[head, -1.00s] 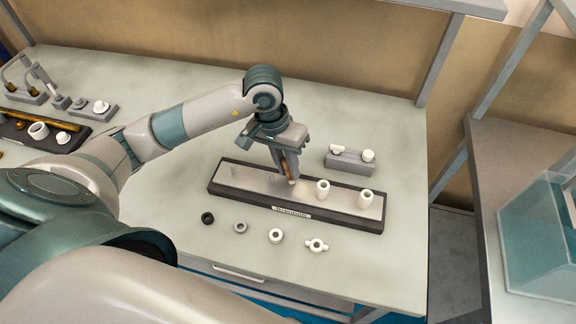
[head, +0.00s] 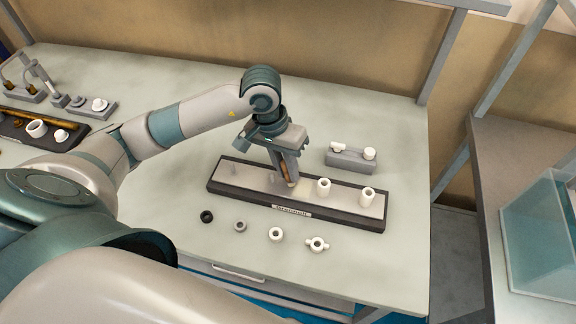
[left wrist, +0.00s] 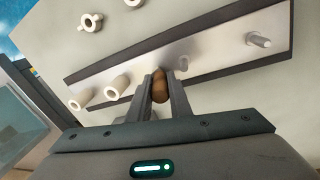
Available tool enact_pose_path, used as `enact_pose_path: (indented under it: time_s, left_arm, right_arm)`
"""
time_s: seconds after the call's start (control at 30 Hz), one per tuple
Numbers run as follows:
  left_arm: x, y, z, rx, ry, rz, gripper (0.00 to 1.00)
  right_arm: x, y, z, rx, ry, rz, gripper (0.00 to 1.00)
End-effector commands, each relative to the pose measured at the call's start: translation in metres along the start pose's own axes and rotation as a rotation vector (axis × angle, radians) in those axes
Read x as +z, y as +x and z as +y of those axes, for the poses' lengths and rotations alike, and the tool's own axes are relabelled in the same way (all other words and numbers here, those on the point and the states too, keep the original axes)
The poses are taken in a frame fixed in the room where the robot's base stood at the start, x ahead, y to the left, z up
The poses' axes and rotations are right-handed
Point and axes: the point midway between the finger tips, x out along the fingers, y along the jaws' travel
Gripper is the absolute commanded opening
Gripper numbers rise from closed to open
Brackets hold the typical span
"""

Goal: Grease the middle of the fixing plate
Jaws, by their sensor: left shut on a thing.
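The fixing plate (head: 247,178) is a long metal strip on a dark base on the table; it also shows in the left wrist view (left wrist: 215,48). My left gripper (head: 290,180) is over the middle of the plate, pointing down. It is shut on a brown grease brush (left wrist: 160,88), whose handle shows between the fingers. The brush's pale tip is close to the plate's surface; I cannot tell whether it touches. Two white cylinders (head: 323,188) (head: 368,197) stand on the plate's right part. My right gripper is not in view.
A grey block with white parts (head: 350,160) stands behind the plate. In front lie a black ring (head: 206,216), a grey ring (head: 240,226), a white ring (head: 276,234) and a white winged piece (head: 317,244). A dark tray (head: 70,143) is at the left.

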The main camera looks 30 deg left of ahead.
Motion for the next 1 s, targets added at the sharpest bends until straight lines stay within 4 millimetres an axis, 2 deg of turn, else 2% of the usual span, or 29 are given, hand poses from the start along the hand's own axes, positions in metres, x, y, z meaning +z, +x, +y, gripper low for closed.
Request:
enact_pose_path:
  time_s: [0.2,0.57,1.0]
  left_arm:
    - [0.007,0.0,0.002,0.0,0.001,-0.001,0.0]
    - [0.008,0.0,0.002,0.0,0.001,-0.001,0.0]
    - [0.025,0.002,0.005,-0.001,0.001,0.0,0.0]
  right_arm:
    - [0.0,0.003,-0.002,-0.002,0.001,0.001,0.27]
    - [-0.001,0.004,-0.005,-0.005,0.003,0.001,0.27]
    - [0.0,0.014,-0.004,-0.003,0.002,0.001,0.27]
